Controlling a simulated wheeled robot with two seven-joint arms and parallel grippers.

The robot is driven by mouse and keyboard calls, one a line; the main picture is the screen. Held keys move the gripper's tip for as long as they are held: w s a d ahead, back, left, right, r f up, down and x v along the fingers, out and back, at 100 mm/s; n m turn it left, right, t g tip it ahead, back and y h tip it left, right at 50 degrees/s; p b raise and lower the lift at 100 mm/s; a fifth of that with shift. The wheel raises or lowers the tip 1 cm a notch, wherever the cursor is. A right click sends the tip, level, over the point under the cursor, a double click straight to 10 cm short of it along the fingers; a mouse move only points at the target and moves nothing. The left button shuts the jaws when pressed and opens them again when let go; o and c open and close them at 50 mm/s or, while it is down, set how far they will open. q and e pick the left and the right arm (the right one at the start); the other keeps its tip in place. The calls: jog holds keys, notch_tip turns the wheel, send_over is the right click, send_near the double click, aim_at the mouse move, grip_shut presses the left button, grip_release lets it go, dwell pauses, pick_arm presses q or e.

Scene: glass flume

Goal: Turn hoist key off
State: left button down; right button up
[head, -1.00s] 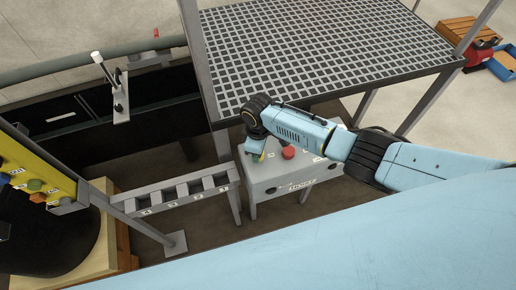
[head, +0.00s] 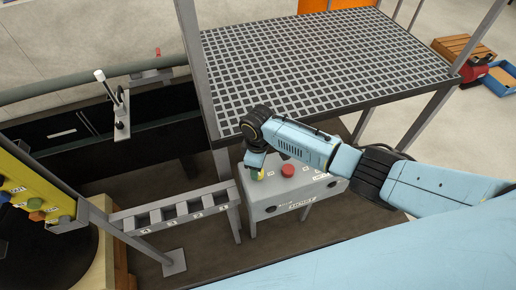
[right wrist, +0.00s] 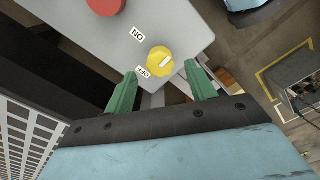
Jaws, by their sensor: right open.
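The hoist key appears as a round yellow knob (right wrist: 160,60) with a white bar across it, on top of a grey control box (right wrist: 185,20). An OFF label (right wrist: 143,72) and an ON label (right wrist: 137,34) sit beside it; I cannot tell for sure which one the bar marks. My right gripper (right wrist: 162,88) is open and empty, its green fingers apart, with the knob ahead between them. In the head view my right gripper (head: 256,168) is over the left part of the box (head: 270,206), partly hiding the knob. My left gripper is not in view.
A red button (head: 288,170) sits on the box right of the knob. A grated platform (head: 320,60) stands behind, its post close to the box. A slotted grey rack (head: 180,212) and a yellow panel (head: 22,180) with several coloured knobs are at left.

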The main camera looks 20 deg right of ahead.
notch_tip(320, 180, up, 11)
jog(key=shift+f, duration=0.15)
dwell(0.5)
